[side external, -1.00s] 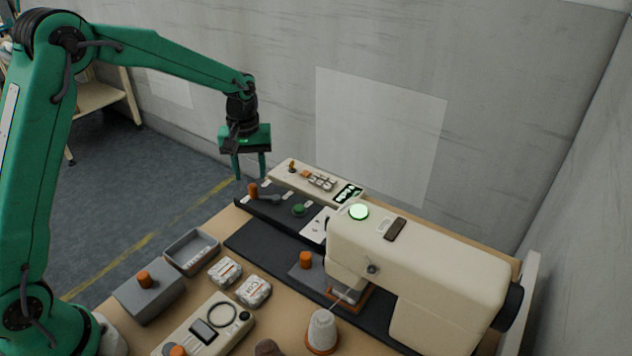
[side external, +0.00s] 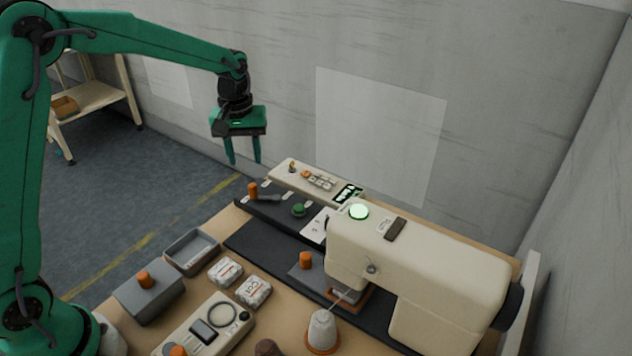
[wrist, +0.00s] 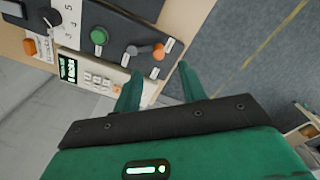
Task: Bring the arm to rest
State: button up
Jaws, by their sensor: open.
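My green gripper (side external: 243,162) hangs fingers down above and beyond the table's far left corner in the side external view. Its two fingers are apart with nothing between them. In the wrist view my gripper (wrist: 160,85) also shows both fingers spread and empty, beside the end of the control panels. My arm reaches out high across the floor, clear of the table items.
A dark control panel (side external: 275,210) and a cream keypad box (side external: 330,181) lie nearest my gripper. A cream sewing machine (side external: 430,275), grey tray (side external: 192,252), lidded grey box (side external: 148,292), wadding rolls (side external: 253,291) and white cone (side external: 322,328) stand on the table. Open floor lies left.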

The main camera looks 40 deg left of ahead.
jog(key=s+d+r+m+t, duration=0.15)
jog(key=s+r+m, duration=0.25)
jog(key=s+r, duration=0.7)
jog(key=s+m+t, duration=0.3)
jog(key=s, duration=1.1)
jog(key=shift+s+d+f+m+t, duration=0.3)
jog(key=shift+s+f+t, duration=0.05)
jog(key=shift+f, duration=0.1)
dwell(1.1)
